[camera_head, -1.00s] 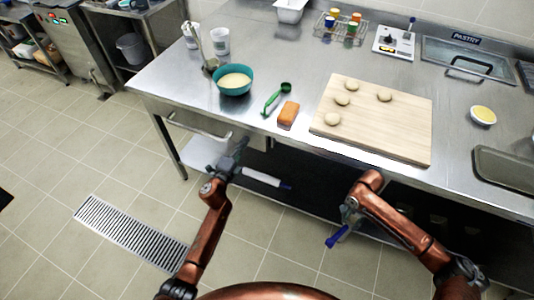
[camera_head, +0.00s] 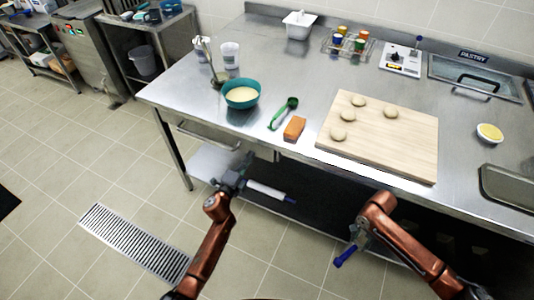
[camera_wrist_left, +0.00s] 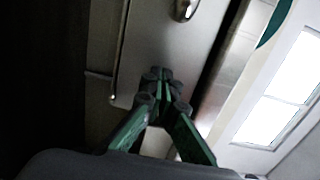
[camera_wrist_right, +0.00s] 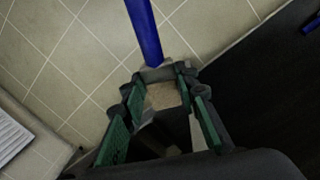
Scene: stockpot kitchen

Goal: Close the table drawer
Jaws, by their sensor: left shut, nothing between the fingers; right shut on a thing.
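The steel table drawer (camera_head: 224,139) is under the left part of the worktop, with a bar handle (camera_head: 207,137) on its front. How far it stands out is hard to tell from above. My left gripper (camera_head: 247,160) is shut and empty, near the right end of the drawer front. In the left wrist view its fingertips (camera_wrist_left: 157,76) are close to a steel panel; contact is unclear. My right gripper (camera_head: 356,234) is shut on a blue-handled tool (camera_head: 345,255), in front of the table and away from the drawer. The handle also shows in the right wrist view (camera_wrist_right: 145,32).
A white roller with a blue end (camera_head: 268,191) shows below the drawer, near my left gripper. On the worktop are a teal bowl (camera_head: 242,104), a green scoop (camera_head: 276,122), an orange block (camera_head: 295,128) and a dough board (camera_head: 376,163).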

